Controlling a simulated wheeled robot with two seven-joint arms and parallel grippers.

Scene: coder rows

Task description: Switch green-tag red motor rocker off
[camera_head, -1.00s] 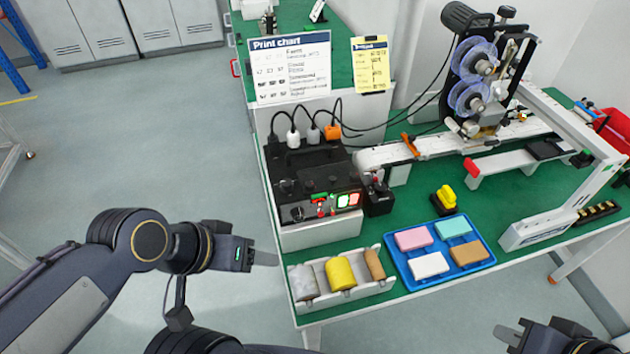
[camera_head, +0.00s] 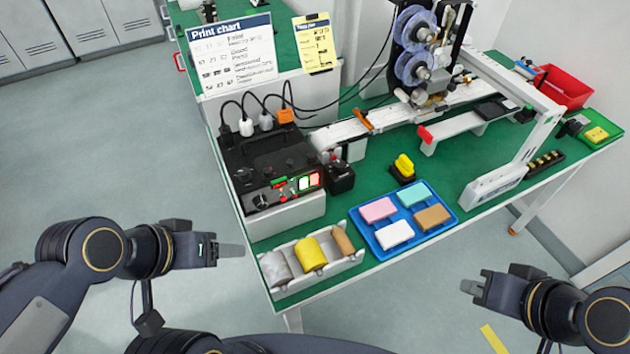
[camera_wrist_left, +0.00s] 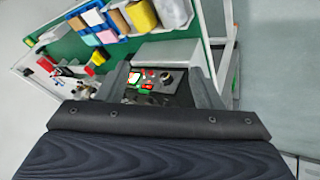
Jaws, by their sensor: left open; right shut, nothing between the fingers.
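The black control box (camera_head: 270,165) stands on a white base at the left end of the green table. Its front panel carries a black knob (camera_head: 261,201), a green tag (camera_head: 279,182), small red controls (camera_head: 284,195) and a lit red-and-green rocker pair (camera_head: 309,181). Which way the rockers are tipped is too small to tell. The box also shows in the left wrist view (camera_wrist_left: 160,80), between the fingers in the picture but farther off. My left gripper (camera_head: 230,250) is open and empty, left of the table and apart from the box. My right gripper (camera_head: 472,286) is shut and empty, beyond the table's front edge.
A white tray with rolls (camera_head: 300,275) and a blue tray with colored blocks (camera_head: 447,221) lie in front. A yellow-topped button (camera_head: 403,168) stands behind the blue tray. Cables rise behind the box; the printing machine (camera_head: 425,60) stands farther back.

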